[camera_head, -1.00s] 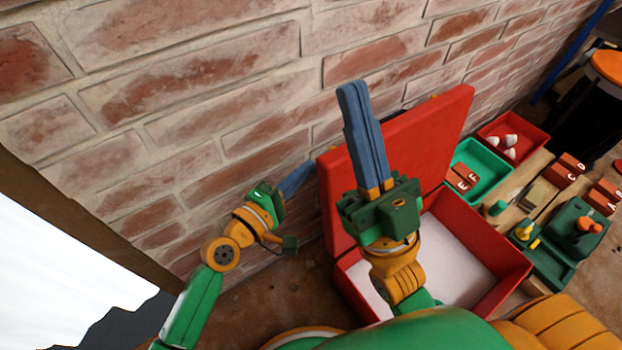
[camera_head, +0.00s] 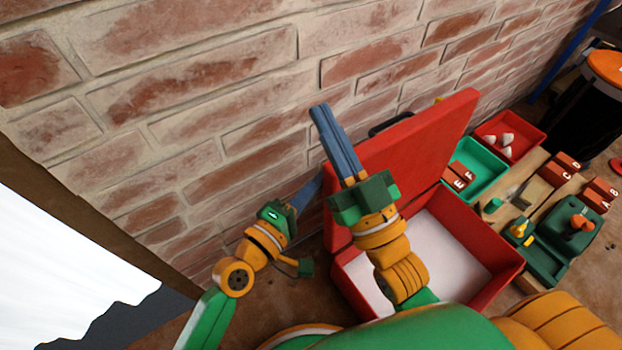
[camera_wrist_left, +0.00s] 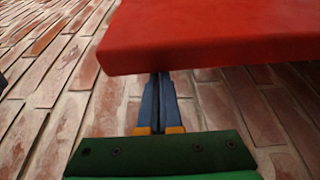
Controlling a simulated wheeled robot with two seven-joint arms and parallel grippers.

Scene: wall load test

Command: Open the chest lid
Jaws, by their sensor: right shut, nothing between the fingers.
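The red chest (camera_head: 503,287) stands open on the floor by the brick wall, its pale inside showing. Its red lid (camera_head: 425,135) is raised steeply on the wall side; its edge also fills the top of the left wrist view (camera_wrist_left: 220,35). My left gripper (camera_head: 312,188) is at the lid's left end, between lid and wall. In the left wrist view its fingers (camera_wrist_left: 158,85) lie together, tips hidden behind the lid. My right gripper (camera_head: 320,108) is shut and empty, in front of the lid's left part in the picture; contact with the lid cannot be told.
A dark handle (camera_head: 390,122) shows behind the lid's top edge. Right of the chest are a green tray (camera_head: 490,178), a red tray (camera_head: 535,130) with white pieces, lettered red blocks (camera_head: 565,165) and a dark green holder (camera_head: 550,262). The brick wall (camera_head: 230,90) closes off the back.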

